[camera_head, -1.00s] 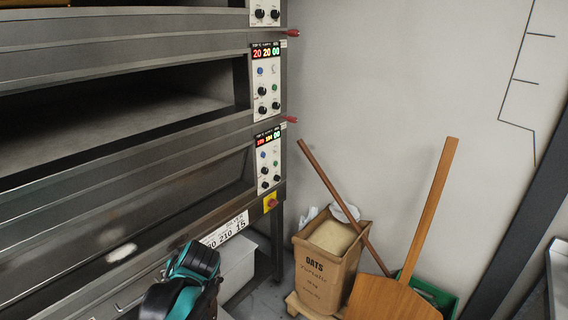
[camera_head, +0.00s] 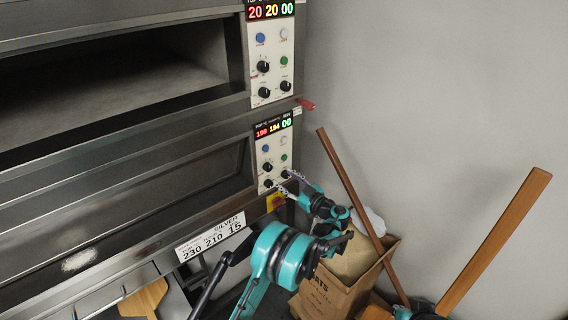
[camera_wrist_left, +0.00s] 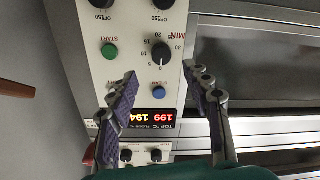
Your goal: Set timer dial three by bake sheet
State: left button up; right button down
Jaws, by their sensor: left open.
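The lowest oven panel in the head view (camera_head: 273,150) has a lit display, blue, white and green buttons, and black knobs. Its timer dial (camera_head: 267,168) is the black knob below the blue button. In the left wrist view, which is upside down, this timer dial (camera_wrist_left: 161,53) sits on a minute scale. The bake sheet (camera_head: 212,237), a white card reading SILVER 230 210 15, is on the oven front below. My left gripper (camera_head: 284,183) is open at the panel's lower edge; in its wrist view its fingers (camera_wrist_left: 160,80) flank the dial, apparently apart from it.
A red-tipped handle (camera_head: 306,104) sticks out beside the panels. An oats box (camera_head: 335,290), a leaning brown pole (camera_head: 350,190) and a wooden peel handle (camera_head: 495,240) stand at the right. The green START button (camera_wrist_left: 109,51) and blue button (camera_wrist_left: 159,92) are close to my left fingers.

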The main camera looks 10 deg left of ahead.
aim_at(269, 168)
pick_arm(q)
jog(key=b+x, duration=0.1)
jog(key=x, duration=0.6)
jog(key=shift+w+a+r, duration=0.1)
jog(key=shift+a, duration=0.25)
grip_shut()
